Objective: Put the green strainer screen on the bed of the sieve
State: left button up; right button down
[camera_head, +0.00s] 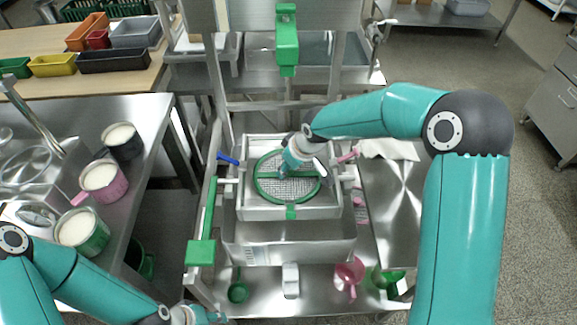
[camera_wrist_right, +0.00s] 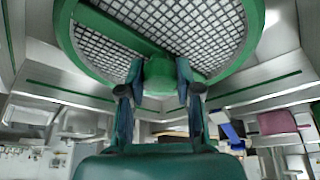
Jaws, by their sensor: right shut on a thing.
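The green strainer screen (camera_head: 269,187) is a round green-rimmed mesh with a green bar across it. It lies within the outline of the square metal bed of the sieve (camera_head: 330,206). I cannot tell whether it rests on the bed or hangs just above it. My right gripper (camera_head: 285,171) reaches in from the right and is shut on the screen's bar. In the right wrist view the fingers (camera_wrist_right: 158,78) grip a green part of the screen (camera_wrist_right: 200,35). My left gripper (camera_head: 205,316) is at the bottom edge, away from the sieve, its fingers unclear.
A green part (camera_head: 287,40) hangs on the frame above the sieve. Blue (camera_head: 228,159) and pink (camera_head: 347,157) handles flank the bed. Filled containers (camera_head: 82,230) stand on the left steel table. A pink jug (camera_head: 349,273) and green scoop (camera_head: 238,291) are on the lower shelf.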

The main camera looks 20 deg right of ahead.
jog(key=c, duration=0.8)
grip_release()
jog(key=v, duration=1.2)
